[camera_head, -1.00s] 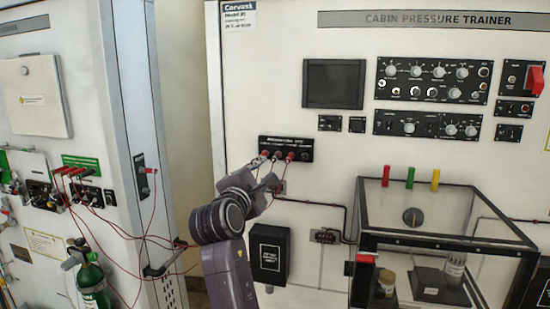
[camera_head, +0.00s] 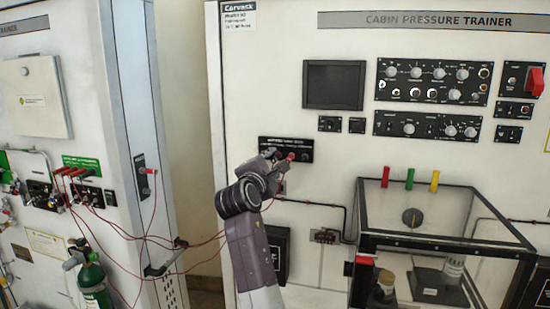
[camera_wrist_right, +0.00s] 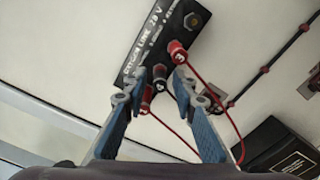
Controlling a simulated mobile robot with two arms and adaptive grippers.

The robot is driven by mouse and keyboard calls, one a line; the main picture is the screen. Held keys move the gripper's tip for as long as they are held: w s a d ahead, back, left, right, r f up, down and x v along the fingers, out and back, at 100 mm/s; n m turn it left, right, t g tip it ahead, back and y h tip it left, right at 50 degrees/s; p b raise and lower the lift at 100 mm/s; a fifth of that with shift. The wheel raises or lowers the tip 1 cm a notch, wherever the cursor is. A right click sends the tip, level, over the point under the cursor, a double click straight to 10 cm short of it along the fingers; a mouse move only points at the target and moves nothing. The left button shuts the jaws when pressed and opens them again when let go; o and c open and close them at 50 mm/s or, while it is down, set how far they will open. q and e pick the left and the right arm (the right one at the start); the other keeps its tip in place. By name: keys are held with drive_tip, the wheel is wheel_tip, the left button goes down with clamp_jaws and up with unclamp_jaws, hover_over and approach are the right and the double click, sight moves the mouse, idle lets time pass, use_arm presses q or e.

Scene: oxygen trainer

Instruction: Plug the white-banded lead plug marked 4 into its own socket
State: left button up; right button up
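The black lead panel (camera_head: 300,143) is on the white trainer front. In the right wrist view, the panel (camera_wrist_right: 113,91) runs diagonally with a row of sockets and plugs. A dark plug with a pale mark (camera_wrist_right: 160,74) sits mid-row; the mark looks like a 4 but is small. A red plug marked 3 (camera_wrist_right: 178,50) sits above it, and another red plug (camera_wrist_right: 147,98) below it. My right gripper (camera_wrist_right: 160,78) is open at the panel, its fingers on either side of the dark plug with gaps visible. In the head view my right gripper (camera_head: 277,162) covers part of the panel. My left gripper is out of view.
A free-looking dark post or socket (camera_wrist_right: 192,20) is at the panel's upper end. Red leads (camera_wrist_right: 212,92) hang near my right finger. A black box (camera_wrist_right: 283,150) and conduit are to the right. A clear chamber (camera_head: 440,240) stands right of my arm.

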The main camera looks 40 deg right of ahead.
sight(273, 161)
drive_tip(key=shift+p, duration=0.6)
idle(0.6)
idle(0.4)
clamp_jaws()
drive_tip(key=shift+a+p, duration=0.15)
drive_tip(key=shift+p, duration=0.15)
drive_tip(key=shift+p+v, duration=0.7)
drive_tip(key=shift+v, duration=1.8)
